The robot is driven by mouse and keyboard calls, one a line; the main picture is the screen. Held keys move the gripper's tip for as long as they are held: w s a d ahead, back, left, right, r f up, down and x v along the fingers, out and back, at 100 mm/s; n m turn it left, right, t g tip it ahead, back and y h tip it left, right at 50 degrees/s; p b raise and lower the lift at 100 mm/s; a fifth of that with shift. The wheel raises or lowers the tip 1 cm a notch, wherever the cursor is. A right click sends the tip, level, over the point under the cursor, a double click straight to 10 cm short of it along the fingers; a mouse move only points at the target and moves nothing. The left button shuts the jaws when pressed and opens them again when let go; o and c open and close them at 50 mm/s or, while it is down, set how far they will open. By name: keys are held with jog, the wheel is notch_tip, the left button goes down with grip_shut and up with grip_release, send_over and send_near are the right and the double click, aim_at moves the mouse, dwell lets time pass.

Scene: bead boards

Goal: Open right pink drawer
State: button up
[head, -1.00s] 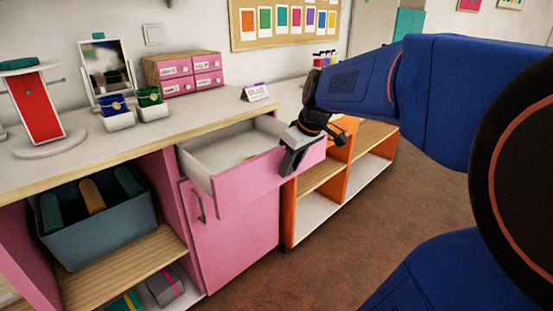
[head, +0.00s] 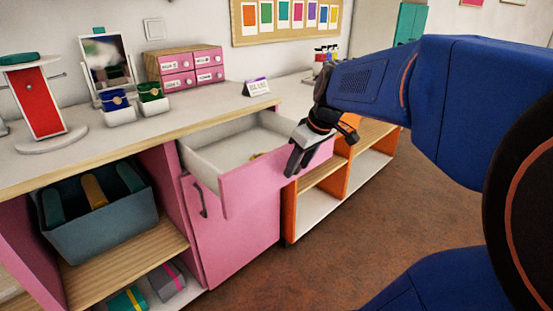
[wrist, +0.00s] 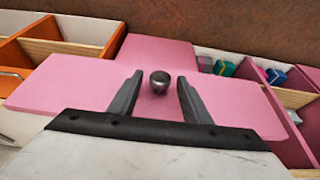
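The pink drawer (head: 262,180) below the countertop is pulled partly out, and its white inside shows from above. In the wrist view its pink front (wrist: 75,85) carries a round metal knob (wrist: 160,82). My gripper (head: 293,170) is at the right part of the drawer front in the head view. In the wrist view my gripper (wrist: 159,76) has its two fingers apart, one on each side of the knob, with visible gaps. The knob is hidden in the head view.
Orange shelves (head: 342,172) stand to the right. The countertop (head: 200,112) holds a mirror, small boxes and a card. Brown floor is free in front.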

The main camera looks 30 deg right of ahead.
jog(key=v, duration=1.7)
jog(key=shift+s, duration=0.2)
jog(key=shift+r, duration=0.1)
jog(key=s+a+f+m, duration=0.1)
jog(key=s+a+f, duration=0.1)
jog(key=a+f, duration=0.2)
jog(key=s+a+f, duration=0.3)
jog(key=a+f, duration=0.1)
jog(key=f, duration=0.6)
jog(key=s+a+f+m+h, duration=0.1)
jog(key=s+a+f, duration=0.2)
jog(key=f, duration=0.5)
jog(key=shift+a+m+t, duration=0.3)
jog(key=shift+a, duration=0.6)
jog(key=shift+s, duration=0.1)
